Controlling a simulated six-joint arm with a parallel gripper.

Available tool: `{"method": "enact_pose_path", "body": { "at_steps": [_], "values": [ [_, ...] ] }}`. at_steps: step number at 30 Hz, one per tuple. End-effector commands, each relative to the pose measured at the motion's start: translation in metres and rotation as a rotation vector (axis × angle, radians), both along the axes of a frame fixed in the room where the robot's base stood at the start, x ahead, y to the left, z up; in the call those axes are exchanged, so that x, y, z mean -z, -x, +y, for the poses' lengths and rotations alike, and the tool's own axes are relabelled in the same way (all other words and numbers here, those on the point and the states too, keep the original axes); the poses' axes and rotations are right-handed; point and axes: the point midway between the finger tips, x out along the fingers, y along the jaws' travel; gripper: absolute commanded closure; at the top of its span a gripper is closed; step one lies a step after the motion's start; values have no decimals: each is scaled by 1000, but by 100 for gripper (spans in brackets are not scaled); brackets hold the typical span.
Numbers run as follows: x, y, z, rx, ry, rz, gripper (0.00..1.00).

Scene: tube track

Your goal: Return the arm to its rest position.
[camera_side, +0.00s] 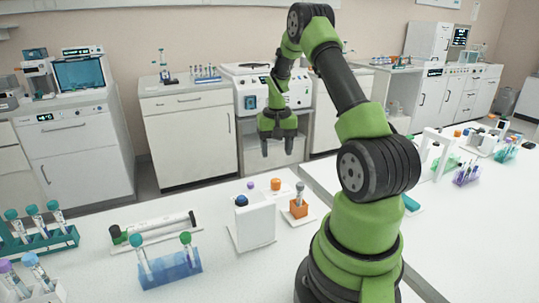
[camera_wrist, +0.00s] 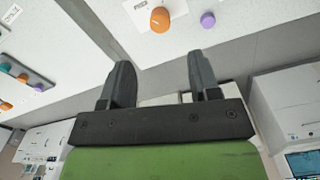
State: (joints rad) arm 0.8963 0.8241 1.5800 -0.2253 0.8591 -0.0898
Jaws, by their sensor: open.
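My gripper (camera_side: 278,147) hangs from my raised green and black arm, above the far edge of the white table and in front of the cabinets at the back. Its two dark fingers point down and stand apart, with nothing between them. In the wrist view my gripper (camera_wrist: 160,88) also shows open and empty. An orange cap (camera_wrist: 160,20) and a purple cap (camera_wrist: 208,20) are beyond the fingertips, apart from them.
On the table (camera_side: 215,285) stand a white block with a dark blue top (camera_side: 254,222), an orange holder with a tube (camera_side: 298,206), a blue rack (camera_side: 170,268), a green rack (camera_side: 40,242) and a tray with a tube lying flat (camera_side: 155,228). A second table is at the right.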

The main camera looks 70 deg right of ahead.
Motion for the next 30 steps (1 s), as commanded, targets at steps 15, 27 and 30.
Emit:
{"method": "enact_pose_path", "body": {
  "at_steps": [15, 27, 30],
  "values": [
    [-104, -39, 89, -177, 86, -158, 44],
    [-200, 14, 251, -481, 106, -471, 44],
    [-206, 39, 277, -549, 88, -547, 44]
  ]
}}
